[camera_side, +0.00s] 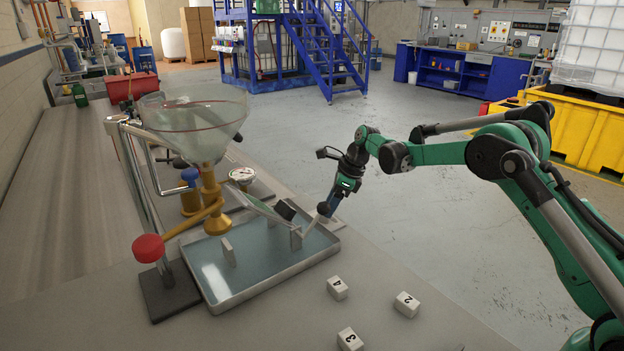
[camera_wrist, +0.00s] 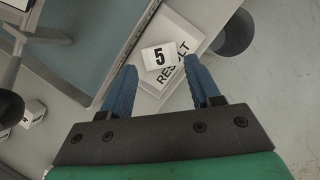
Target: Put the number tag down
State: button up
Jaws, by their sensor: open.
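In the wrist view, a white number tag marked 5 (camera_wrist: 158,56) rests on a white plate lettered RESULT (camera_wrist: 172,82). The tag covers part of the plate near the start of the lettering. My gripper (camera_wrist: 160,68) is open. Its two blue fingers stand apart on either side of the tag, with the tag at or just beyond the fingertips; contact cannot be told. In the side view, my gripper (camera_side: 328,208) is low at the right corner of the metal tray, and I cannot make out tag 5 there.
White blocks marked 4 (camera_side: 337,288), 2 (camera_side: 406,304) and 3 (camera_side: 349,340) lie on the bench. A shallow metal tray (camera_side: 275,284) sits under a large glass funnel (camera_side: 194,125). A red knob (camera_side: 148,248) stands left. A dark round part (camera_wrist: 235,33) is beside the plate.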

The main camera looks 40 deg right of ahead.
jog(key=s+a+r+n+h, duration=0.1)
jog(key=s+r+n, duration=0.55)
jog(key=r, duration=0.65)
jog(key=s+a+f+n+t+h, duration=0.1)
jog(key=s+a+n+t, duration=0.1)
jog(key=s+n, duration=0.6)
jog(key=s+a+f+n+t+h, duration=0.1)
jog(key=s+a+n, duration=0.3)
jog(key=s+n, duration=0.4)
jog(key=n+t, duration=0.1)
jog(key=n, duration=0.3)
jog(key=shift+s+a, duration=0.2)
jog(key=shift+s, duration=0.05)
jog(key=shift+f+n, duration=0.1)
jog(key=shift+n, duration=0.15)
